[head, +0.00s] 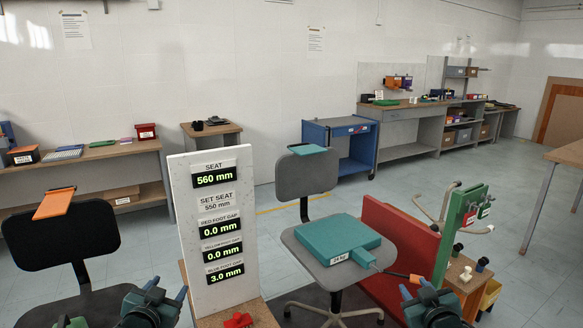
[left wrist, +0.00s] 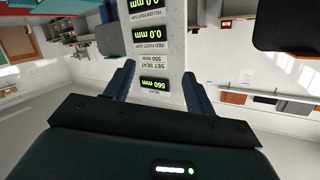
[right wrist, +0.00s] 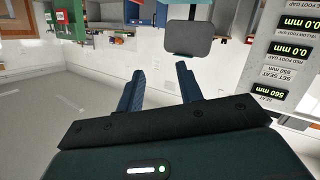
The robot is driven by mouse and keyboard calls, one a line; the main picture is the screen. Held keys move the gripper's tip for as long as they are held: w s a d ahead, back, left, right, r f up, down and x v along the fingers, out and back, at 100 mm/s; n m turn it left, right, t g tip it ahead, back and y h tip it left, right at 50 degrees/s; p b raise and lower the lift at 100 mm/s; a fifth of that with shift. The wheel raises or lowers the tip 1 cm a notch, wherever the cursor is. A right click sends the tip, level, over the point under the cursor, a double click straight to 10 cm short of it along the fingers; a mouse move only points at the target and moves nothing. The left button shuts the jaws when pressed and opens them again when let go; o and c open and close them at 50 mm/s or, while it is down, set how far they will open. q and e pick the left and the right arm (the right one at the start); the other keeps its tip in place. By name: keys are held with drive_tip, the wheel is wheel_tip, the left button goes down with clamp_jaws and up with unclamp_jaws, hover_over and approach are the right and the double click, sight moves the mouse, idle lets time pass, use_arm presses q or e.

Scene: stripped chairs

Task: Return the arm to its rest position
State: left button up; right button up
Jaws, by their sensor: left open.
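My left gripper (head: 167,290) is low in the head view, in front of the white readout board (head: 186,225). In the left wrist view its two blue fingers (left wrist: 160,88) stand apart with nothing between them; the board shows upside down beyond. My right gripper (head: 414,289) is at the bottom right of the head view, in front of the red panel (head: 395,250). In the right wrist view its fingers (right wrist: 160,88) are apart and empty. Most of both arms is out of view.
A grey chair (head: 310,260) with a teal block (head: 338,238) on its seat stands centre. A black chair (head: 60,235) with an orange piece on its back stands left. A green post (head: 458,225) rises right. A blue cart (head: 340,145) and benches line the wall; open floor lies right.

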use_arm(q)
drive_tip(key=s+d+f+g+h, duration=0.1)
drive_tip(key=s+d+f, duration=0.3)
drive_tip(key=s, duration=0.6)
drive_tip(key=s+d+f+g+h, duration=0.1)
drive_tip(key=s+d+f, duration=0.4)
drive_tip(key=s, duration=0.6)
drive_tip(key=s+d+f+g+h, duration=0.1)
drive_tip(key=s+d+f, duration=0.4)
drive_tip(key=s, duration=0.6)
drive_tip(key=shift+d+n+g, duration=0.3)
drive_tip(key=shift+g, duration=0.6)
use_arm(e)
drive_tip(key=s+a+f+g+y, duration=0.1)
drive_tip(key=s+a+f, duration=0.3)
drive_tip(key=s, duration=0.6)
drive_tip(key=s+a+f+g+y, duration=0.1)
drive_tip(key=s+a+f, duration=0.4)
drive_tip(key=s, duration=0.6)
drive_tip(key=s+a+f+g+y, duration=0.1)
drive_tip(key=s+a+f, duration=0.4)
drive_tip(key=s, duration=0.5)
drive_tip(key=shift+s+a+m+g, duration=0.3)
drive_tip(key=shift+s+g, duration=0.1)
drive_tip(key=shift+g, duration=0.5)
use_arm(q)
drive_tip(key=shift+f, duration=0.1)
use_arm(e)
drive_tip(key=shift+f, duration=0.1)
